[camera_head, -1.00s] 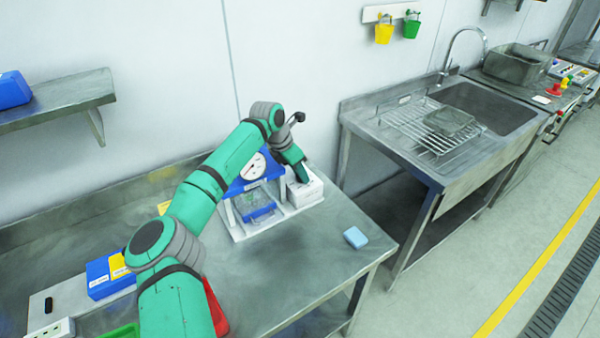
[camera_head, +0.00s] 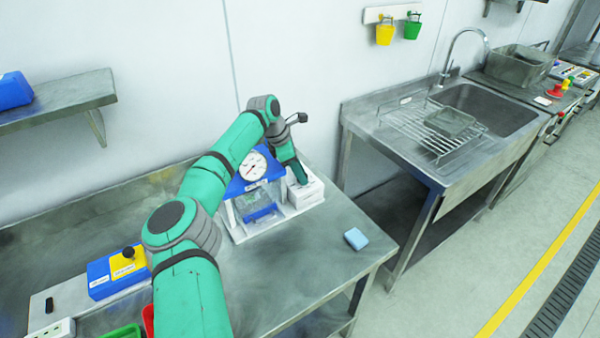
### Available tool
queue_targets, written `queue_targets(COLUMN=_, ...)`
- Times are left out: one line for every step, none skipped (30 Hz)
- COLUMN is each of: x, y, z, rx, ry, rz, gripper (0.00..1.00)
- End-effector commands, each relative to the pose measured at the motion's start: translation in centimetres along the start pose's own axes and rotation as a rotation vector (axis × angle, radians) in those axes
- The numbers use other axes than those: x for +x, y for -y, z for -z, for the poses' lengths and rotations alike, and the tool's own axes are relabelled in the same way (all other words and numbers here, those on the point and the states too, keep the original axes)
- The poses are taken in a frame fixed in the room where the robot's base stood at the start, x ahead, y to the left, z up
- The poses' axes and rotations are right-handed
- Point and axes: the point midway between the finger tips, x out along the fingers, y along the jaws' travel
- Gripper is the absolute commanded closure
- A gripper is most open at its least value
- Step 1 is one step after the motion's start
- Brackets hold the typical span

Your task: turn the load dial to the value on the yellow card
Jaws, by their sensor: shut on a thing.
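My gripper (camera_head: 302,181) points down at the top of a white box (camera_head: 308,194), at the right end of the white-framed unit. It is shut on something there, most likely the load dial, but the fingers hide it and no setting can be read. A yellow panel with small lettering (camera_head: 122,268) lies on a blue box at the lower left. I cannot tell whether it is the yellow card, and its text is too small to read.
A light-blue block (camera_head: 356,238) lies on the bench (camera_head: 300,262) right of the unit, with clear bench around it. My arm crosses the bench middle. Green (camera_head: 124,331) and red (camera_head: 148,319) bins stand at the front left. A sink (camera_head: 490,108) is at the right.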

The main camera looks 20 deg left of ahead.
Motion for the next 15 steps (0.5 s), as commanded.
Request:
queue_targets(x=-0.09, y=-0.05, z=-0.07, rx=0.0, ry=0.001, rz=-0.002, gripper=0.93)
queue_targets(x=-0.09, y=-0.04, z=-0.08, rx=0.0, ry=0.001, rz=-0.002, gripper=0.93)
queue_targets(x=-0.09, y=-0.04, z=-0.07, rx=0.0, ry=0.001, rz=-0.002, gripper=0.93)
queue_targets(x=-0.09, y=-0.04, z=-0.08, rx=0.0, ry=0.001, rz=-0.002, gripper=0.93)
queue_targets(x=-0.09, y=-0.04, z=-0.07, rx=0.0, ry=0.001, rz=-0.002, gripper=0.93)
queue_targets(x=-0.09, y=-0.04, z=-0.07, rx=0.0, ry=0.001, rz=-0.002, gripper=0.93)
queue_targets(x=-0.09, y=-0.04, z=-0.08, rx=0.0, ry=0.001, rz=-0.002, gripper=0.64)
queue_targets(x=-0.09, y=-0.04, z=-0.07, rx=0.0, ry=0.001, rz=-0.002, gripper=0.56)
queue_targets(x=-0.08, y=-0.03, z=-0.06, rx=0.0, ry=0.001, rz=-0.002, gripper=0.53)
queue_targets(x=-0.07, y=-0.03, z=-0.06, rx=0.0, ry=0.001, rz=-0.002, gripper=0.53)
queue_targets(x=-0.06, y=-0.03, z=-0.05, rx=0.0, ry=0.001, rz=-0.001, gripper=0.53)
queue_targets(x=-0.05, y=-0.02, z=-0.04, rx=0.0, ry=0.0, rz=-0.001, gripper=0.53)
queue_targets(x=-0.04, y=-0.02, z=-0.04, rx=0.0, ry=0.0, rz=-0.001, gripper=0.53)
queue_targets(x=-0.04, y=-0.02, z=-0.03, rx=0.0, ry=0.0, rz=-0.001, gripper=0.53)
queue_targets(x=-0.03, y=-0.01, z=-0.03, rx=0.0, ry=0.0, rz=-0.001, gripper=0.53)
